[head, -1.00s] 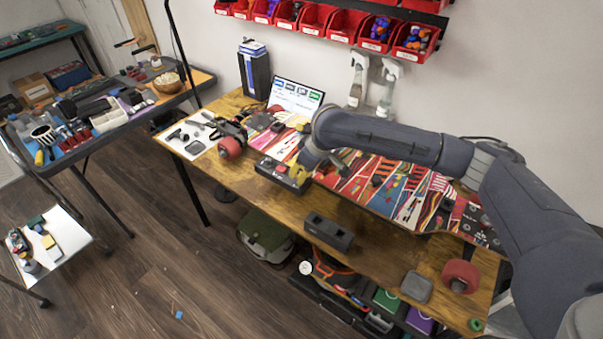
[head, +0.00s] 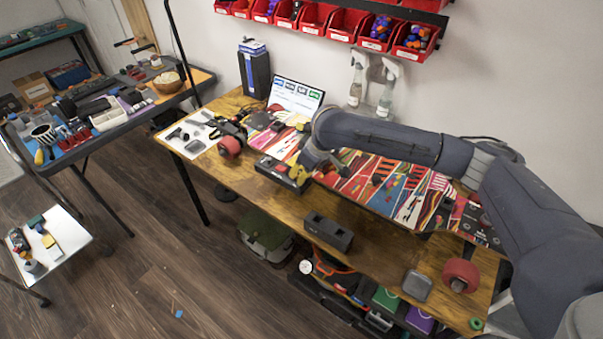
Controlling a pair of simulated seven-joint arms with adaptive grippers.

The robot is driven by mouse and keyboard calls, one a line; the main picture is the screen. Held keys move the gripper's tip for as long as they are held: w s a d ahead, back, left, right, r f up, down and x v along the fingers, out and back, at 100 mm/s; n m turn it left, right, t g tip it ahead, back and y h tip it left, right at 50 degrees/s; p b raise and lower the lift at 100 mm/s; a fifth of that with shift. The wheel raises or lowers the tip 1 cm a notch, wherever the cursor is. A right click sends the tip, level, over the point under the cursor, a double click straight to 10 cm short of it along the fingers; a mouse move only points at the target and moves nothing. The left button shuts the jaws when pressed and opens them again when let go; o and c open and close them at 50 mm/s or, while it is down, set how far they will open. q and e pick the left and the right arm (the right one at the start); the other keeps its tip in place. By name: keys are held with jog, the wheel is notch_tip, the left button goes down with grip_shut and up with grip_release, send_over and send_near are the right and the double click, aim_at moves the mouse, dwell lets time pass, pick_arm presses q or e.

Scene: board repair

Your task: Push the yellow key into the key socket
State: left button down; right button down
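A long dark box with a small red part (head: 281,167) lies at the front edge of the wooden workbench, below the colourful skateboard deck. A small yellow piece (head: 295,172), which looks like the yellow key, shows at the right end of this box. My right gripper (head: 306,176) is at that end, close to the yellow piece or touching it. Its fingers are small and partly hidden by the wrist, so I cannot tell if they are open or shut. The key socket's opening cannot be made out. My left gripper is not in view.
The skateboard deck (head: 385,184) lies behind the box, under my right forearm. A tablet screen (head: 296,96) stands behind.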

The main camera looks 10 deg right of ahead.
aim_at(301, 170)
jog(key=shift+f, duration=0.4)
dwell(0.3)
jog(key=c, duration=0.9)
grip_release()
jog(key=shift+r, duration=1.6)
jog(key=shift+r, duration=2.95)
